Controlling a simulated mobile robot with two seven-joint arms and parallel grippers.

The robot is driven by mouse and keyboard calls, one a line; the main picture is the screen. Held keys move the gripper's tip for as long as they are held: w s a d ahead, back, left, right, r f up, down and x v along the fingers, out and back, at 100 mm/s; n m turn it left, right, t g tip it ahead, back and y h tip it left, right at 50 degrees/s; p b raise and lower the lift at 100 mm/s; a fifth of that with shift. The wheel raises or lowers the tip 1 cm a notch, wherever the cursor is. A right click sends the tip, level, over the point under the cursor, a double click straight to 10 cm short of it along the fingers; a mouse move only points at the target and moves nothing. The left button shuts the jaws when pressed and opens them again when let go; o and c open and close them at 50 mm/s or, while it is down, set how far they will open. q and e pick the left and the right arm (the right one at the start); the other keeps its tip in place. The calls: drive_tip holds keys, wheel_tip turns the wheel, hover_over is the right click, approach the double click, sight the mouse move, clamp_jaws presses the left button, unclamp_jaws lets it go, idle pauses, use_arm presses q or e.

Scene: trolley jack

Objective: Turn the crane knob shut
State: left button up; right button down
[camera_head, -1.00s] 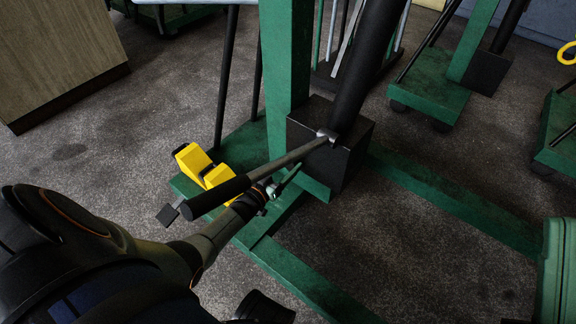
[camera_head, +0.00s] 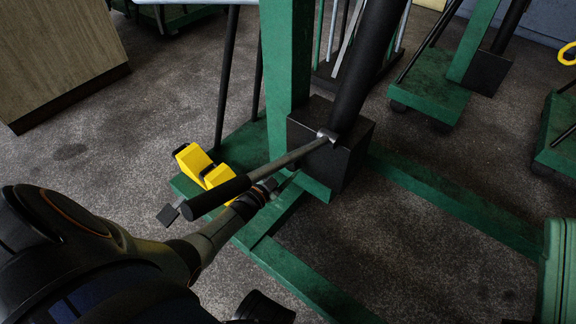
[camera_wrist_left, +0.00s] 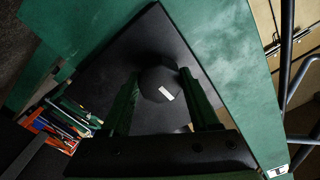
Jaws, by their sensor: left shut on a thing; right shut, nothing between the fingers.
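The crane knob (camera_wrist_left: 162,84) is a dark, faceted knob with a small white mark, standing out from a black block in the left wrist view. My left gripper (camera_wrist_left: 161,90) is shut on it, one finger on each side. In the head view my left arm comes in from the left, and its gripper (camera_head: 264,188) sits low by the crane's green post (camera_head: 286,60). A lever with a black grip (camera_head: 217,197) crosses in front of it, and the knob is hidden there. My right gripper (camera_head: 262,308) shows only as a dark shape at the bottom edge, empty.
The lever runs from the black block (camera_head: 345,150) over my left gripper. Yellow blocks (camera_head: 194,160) lie on the green base beside it. Green legs (camera_head: 455,200) spread along the floor. A green case (camera_head: 558,270) stands at the right edge. Open floor lies between the legs.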

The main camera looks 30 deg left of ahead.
use_arm(q)
drive_tip(key=shift+m, duration=0.5)
drive_tip(key=o, duration=1.4)
drive_tip(key=shift+s+a+p, duration=0.15)
drive_tip(key=shift+s+p, duration=0.6)
drive_tip(key=shift+s, duration=1.35)
drive_tip(key=shift+s+a+p, duration=0.2)
drive_tip(key=shift+s+p, duration=0.55)
drive_tip(key=shift+s, duration=1.3)
drive_tip(key=shift+s+a+p, duration=0.15)
drive_tip(key=shift+s+p, duration=0.6)
drive_tip(key=shift+s, duration=1.35)
drive_tip(key=shift+s, duration=0.1)
